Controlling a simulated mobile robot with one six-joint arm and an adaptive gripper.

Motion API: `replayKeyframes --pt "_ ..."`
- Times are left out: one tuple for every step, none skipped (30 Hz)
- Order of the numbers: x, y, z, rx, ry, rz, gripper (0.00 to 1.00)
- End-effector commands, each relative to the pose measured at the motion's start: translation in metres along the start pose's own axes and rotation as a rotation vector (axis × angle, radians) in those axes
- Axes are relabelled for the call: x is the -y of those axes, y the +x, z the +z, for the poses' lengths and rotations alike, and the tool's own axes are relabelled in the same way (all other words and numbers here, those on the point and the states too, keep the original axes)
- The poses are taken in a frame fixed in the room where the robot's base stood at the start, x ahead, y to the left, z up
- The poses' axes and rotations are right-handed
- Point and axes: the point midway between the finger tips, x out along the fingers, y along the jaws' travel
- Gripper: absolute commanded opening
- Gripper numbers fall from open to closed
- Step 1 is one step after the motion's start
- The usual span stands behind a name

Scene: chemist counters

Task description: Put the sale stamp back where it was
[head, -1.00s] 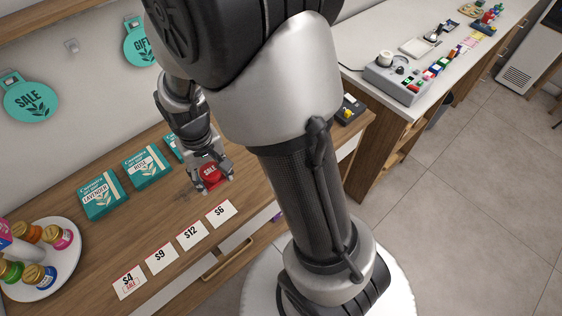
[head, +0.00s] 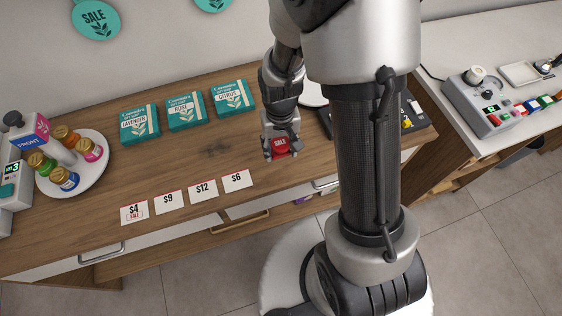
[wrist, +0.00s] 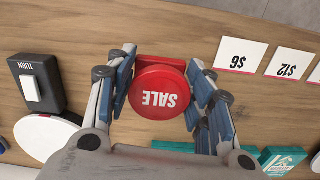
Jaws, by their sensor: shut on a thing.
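The red sale stamp (head: 280,146), with "SALE" on its round top, is between the fingers of my gripper (head: 281,153). In the wrist view the stamp (wrist: 158,88) sits between both finger pads, and my gripper (wrist: 160,85) is shut on it. It is over the wooden counter (head: 215,150), right of the $6 card (head: 237,181) in the head view. The gap between stamp and counter cannot be told. The $4 card (head: 134,213) bears a small red SALE mark.
The $9 card (head: 169,201) and $12 card (head: 203,190) lie along the front. Teal soap boxes (head: 186,112) stand behind. A white disc (wrist: 45,137) and a black TURN switch (wrist: 35,85) are close to my gripper. Bottles on a round tray (head: 98,178) stand left.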

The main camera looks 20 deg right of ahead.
Motion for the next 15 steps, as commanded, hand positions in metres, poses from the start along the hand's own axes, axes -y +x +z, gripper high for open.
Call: replayKeyframes --pt "0.000 0.015 0.001 0.004 0.000 0.000 0.33" --pt "0.000 0.019 0.001 0.003 0.000 0.000 0.33" --pt "0.000 0.025 0.001 0.003 0.000 0.000 0.33" --pt "0.000 0.028 0.000 0.001 0.000 0.000 0.33" --pt "0.000 0.030 0.000 0.000 0.000 0.000 0.33" --pt "0.000 0.033 0.000 0.000 0.000 0.000 0.33" --pt "0.000 0.034 0.000 0.000 0.000 0.000 0.33" --pt "0.000 0.035 0.000 0.000 0.000 0.000 0.33" --pt "0.000 0.037 0.000 0.000 0.000 0.000 0.33" --pt "0.000 0.040 0.000 0.000 0.000 0.000 0.33" --pt "0.000 0.043 0.000 0.000 0.000 0.000 0.33" --pt "0.000 0.048 0.000 0.001 0.000 0.000 0.33" --pt "0.000 0.053 0.001 0.002 0.000 0.000 0.33" --pt "0.000 0.059 0.001 0.003 0.000 0.000 0.33" --pt "0.000 0.065 0.000 0.002 0.000 0.000 0.33"
